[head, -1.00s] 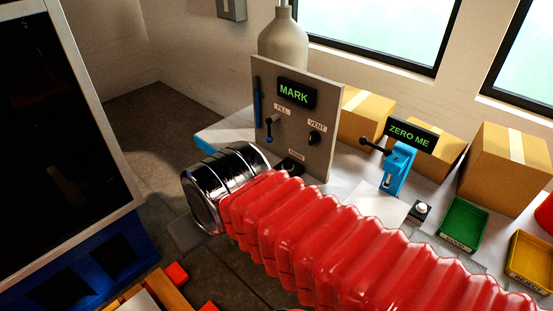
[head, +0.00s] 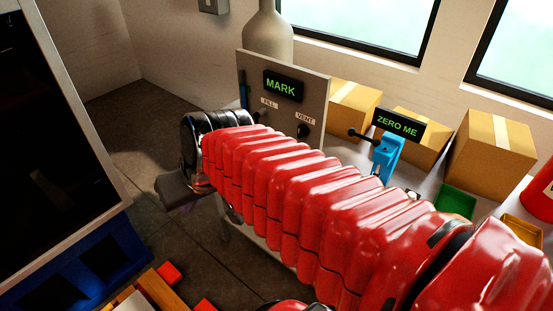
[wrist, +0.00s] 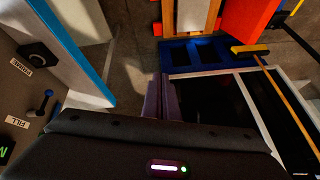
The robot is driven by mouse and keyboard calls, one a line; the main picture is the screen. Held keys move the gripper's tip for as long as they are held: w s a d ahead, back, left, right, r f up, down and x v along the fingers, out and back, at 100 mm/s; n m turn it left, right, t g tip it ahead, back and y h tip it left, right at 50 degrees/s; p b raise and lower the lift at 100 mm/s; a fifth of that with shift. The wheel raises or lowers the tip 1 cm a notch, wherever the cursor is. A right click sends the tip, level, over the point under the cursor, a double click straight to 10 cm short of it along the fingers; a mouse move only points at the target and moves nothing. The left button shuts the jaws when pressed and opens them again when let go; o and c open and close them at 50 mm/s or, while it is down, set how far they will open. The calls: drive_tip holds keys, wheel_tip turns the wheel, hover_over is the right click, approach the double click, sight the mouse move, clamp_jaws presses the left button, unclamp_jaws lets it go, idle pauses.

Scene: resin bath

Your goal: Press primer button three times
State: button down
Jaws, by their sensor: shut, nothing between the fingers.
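The primer button (wrist: 38,54) is a black square with a round centre, beside a PRIMER label (wrist: 20,65), at the upper left of the wrist view. In the head view my red arm hides it. The grey panel (head: 316,88) carries a lit MARK display (head: 282,86), FILL and VENT labels and a black VENT knob (head: 303,131). My gripper (wrist: 153,82) is shut and empty, off to the right of the button in the wrist view and apart from it. In the head view my gripper (head: 172,190) hangs left of the panel.
The blue FILL lever (wrist: 44,102) is near the button. A bench edge with a blue strip (wrist: 77,54) lies between button and gripper. A ZERO ME display (head: 397,126), blue lever stand (head: 385,154), cardboard boxes (head: 492,144) and a green tray (head: 455,201) are to the right.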

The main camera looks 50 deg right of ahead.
drive_tip(key=w+d+m+t, duration=0.1)
drive_tip(key=w+d+m, duration=0.2)
drive_tip(key=w+d, duration=0.5)
drive_tip(key=w+d+f+m+h, duration=0.1)
drive_tip(key=d+f+m, duration=0.1)
drive_tip(key=d, duration=0.8)
drive_tip(key=d+f+m+t+h, duration=0.1)
drive_tip(key=d+f+m, duration=0.1)
drive_tip(key=d, duration=0.7)
drive_tip(key=w+d+f+m+h, duration=0.1)
drive_tip(key=d+m, duration=0.3)
drive_tip(key=d, duration=0.6)
drive_tip(key=shift+w+d+f+t+h, duration=0.15)
drive_tip(key=shift+f+h, duration=0.1)
drive_tip(key=shift+f, duration=0.15)
drive_tip(key=shift+w+d+f+t+h, duration=0.15)
drive_tip(key=shift+f+h, duration=0.1)
drive_tip(key=shift+f, duration=0.15)
drive_tip(key=shift+f, duration=0.1)
drive_tip(key=shift+f, duration=4.3)
drive_tip(key=shift+f, duration=0.95)
drive_tip(key=shift+r, duration=1)
